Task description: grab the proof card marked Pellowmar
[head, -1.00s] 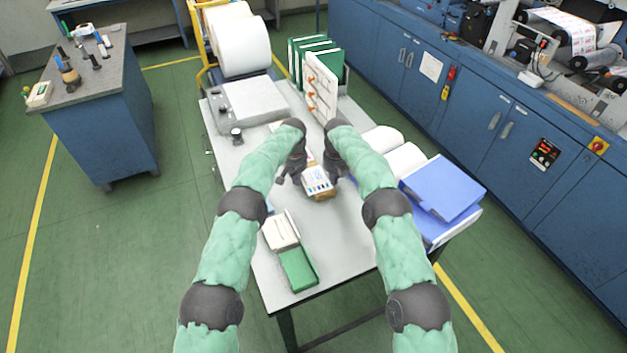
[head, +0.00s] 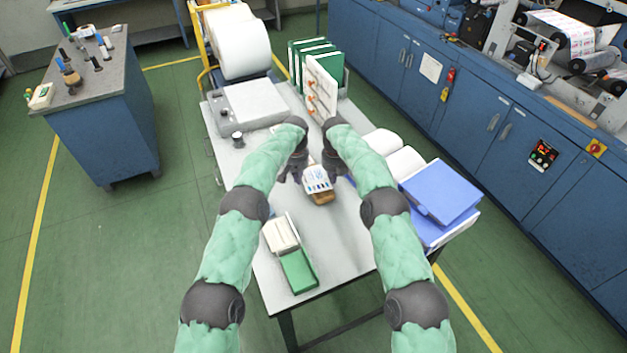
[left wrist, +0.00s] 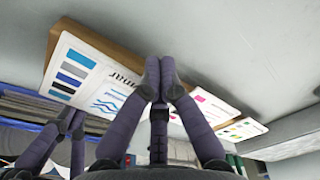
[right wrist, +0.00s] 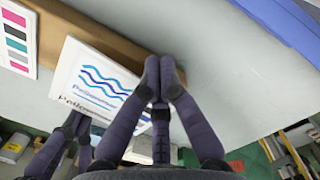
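The Pellowmar card (head: 317,184) is pale with a blue wave mark and a row of colour swatches, and leans on a wooden block (head: 322,199) at mid-table. The left wrist view shows its swatches and the ending "mar" on the card (left wrist: 85,75); the right wrist view shows the waves and the name on the card (right wrist: 98,80). My left gripper (head: 290,178) and right gripper (head: 333,174) are on either side of it. Fingertips meet in the left wrist view (left wrist: 153,72) and right wrist view (right wrist: 155,70), with no card visible between them. Whether either touches it is unclear.
Other cards with coloured swatches (right wrist: 17,40) (left wrist: 240,129) stand nearby. A green box (head: 298,270) with a white part lies near the front.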

